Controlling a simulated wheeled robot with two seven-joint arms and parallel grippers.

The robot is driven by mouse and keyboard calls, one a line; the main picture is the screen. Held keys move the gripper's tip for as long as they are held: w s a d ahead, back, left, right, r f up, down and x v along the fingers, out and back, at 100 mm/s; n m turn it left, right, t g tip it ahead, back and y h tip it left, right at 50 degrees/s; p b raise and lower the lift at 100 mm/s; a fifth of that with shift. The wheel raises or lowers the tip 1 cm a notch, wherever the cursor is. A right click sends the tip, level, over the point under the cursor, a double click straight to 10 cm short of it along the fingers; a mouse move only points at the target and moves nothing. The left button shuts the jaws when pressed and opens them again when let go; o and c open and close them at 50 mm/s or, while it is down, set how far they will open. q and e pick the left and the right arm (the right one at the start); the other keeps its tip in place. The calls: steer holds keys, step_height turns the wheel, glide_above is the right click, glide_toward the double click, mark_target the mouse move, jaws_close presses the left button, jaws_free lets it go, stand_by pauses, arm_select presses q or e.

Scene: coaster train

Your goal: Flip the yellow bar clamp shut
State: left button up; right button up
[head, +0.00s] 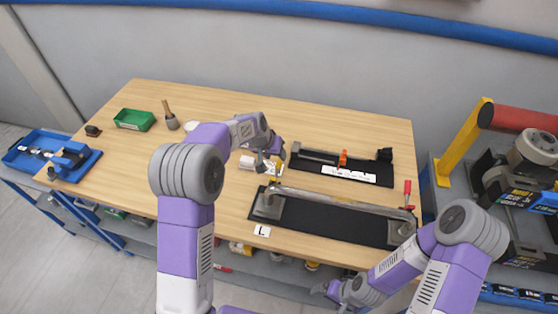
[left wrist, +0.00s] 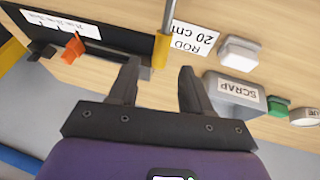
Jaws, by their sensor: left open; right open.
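A small yellow piece (head: 281,168), which I take to be the yellow bar clamp, shows at the left end of the rear black fixture (head: 313,168). It also shows in the left wrist view (left wrist: 160,50), beside a thin grey rod or bar. I cannot tell how its lever is set. My left gripper (head: 268,161) is open just beside it. In the left wrist view, its two dark fingers (left wrist: 158,85) are apart, with the yellow piece beyond the gap and nothing held. My right gripper (head: 323,289) is low, in front of the table edge; its fingers are small in view.
An orange clamp (head: 343,157) stands on the rear fixture. A long metal bar (head: 340,201) lies over the front black mat (head: 310,217). A scrap box (left wrist: 235,90) and a rod label (left wrist: 193,38) are near my left gripper. A green bin (head: 134,119) stands far left.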

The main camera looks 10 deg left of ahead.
mark_target(279, 160)
arm_select(q)
steer(key=x, duration=0.5)
steer(key=shift+f, duration=0.15)
steer(key=shift+w, duration=0.1)
jaws_close()
